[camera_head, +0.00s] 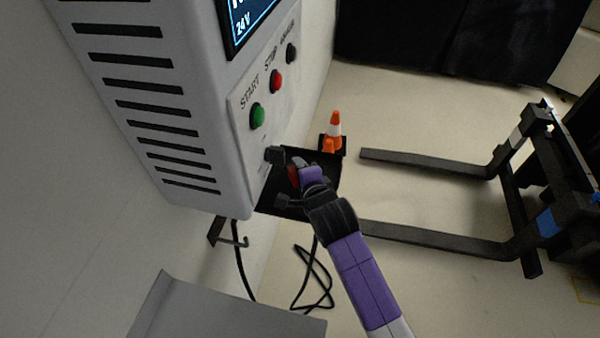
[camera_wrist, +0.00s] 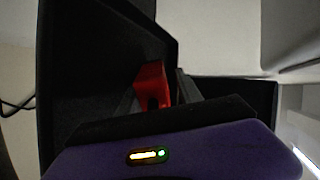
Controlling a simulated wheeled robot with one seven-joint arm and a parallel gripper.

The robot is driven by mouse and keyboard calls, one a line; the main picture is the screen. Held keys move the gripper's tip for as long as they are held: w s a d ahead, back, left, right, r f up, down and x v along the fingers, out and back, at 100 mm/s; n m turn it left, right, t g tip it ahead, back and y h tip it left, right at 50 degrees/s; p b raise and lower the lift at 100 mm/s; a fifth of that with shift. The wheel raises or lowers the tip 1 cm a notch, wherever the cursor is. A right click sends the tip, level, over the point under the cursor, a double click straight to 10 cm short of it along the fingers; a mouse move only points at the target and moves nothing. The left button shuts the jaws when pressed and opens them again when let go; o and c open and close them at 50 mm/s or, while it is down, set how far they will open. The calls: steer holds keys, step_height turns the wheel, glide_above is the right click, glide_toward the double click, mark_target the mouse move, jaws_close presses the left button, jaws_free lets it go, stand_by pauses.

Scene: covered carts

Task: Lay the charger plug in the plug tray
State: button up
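A small red part (camera_wrist: 152,82), which I take to be the charger plug, shows in the wrist view beyond my gripper's purple housing, between dark grey pieces. In the head view the red part (camera_head: 293,176) sits at the end of my gripper, over or in the black tray (camera_head: 328,166) below the grey machine. The tray's dark wall (camera_wrist: 85,60) seems to fill the left of the wrist view. My gripper (camera_head: 291,180) is low at the tray. Its dark fingers blend with the tray, so I cannot tell whether they hold the red part.
The grey machine (camera_head: 170,100) has green and red buttons and stands left of the tray. A hook (camera_head: 228,236) and a looped black cable (camera_head: 315,280) are below. An orange cone (camera_head: 335,130) stands behind the tray. Dark fork arms (camera_head: 430,162) extend at the right.

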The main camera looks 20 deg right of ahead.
steer(key=shift+s+f, duration=0.25)
steer(key=shift+f, duration=0.3)
steer(key=shift+s+r, duration=0.2)
steer(key=shift+s, duration=0.3)
steer(key=v, duration=0.3)
steer(key=b+v, duration=0.1)
steer(key=v, duration=0.2)
steer(key=shift+w+a+r, duration=0.1)
steer(key=shift+w+r, duration=0.15)
steer(key=shift+r, duration=0.05)
steer(key=shift+s+r, duration=0.35)
steer(key=shift+r, duration=0.05)
steer(key=shift+o, duration=0.4)
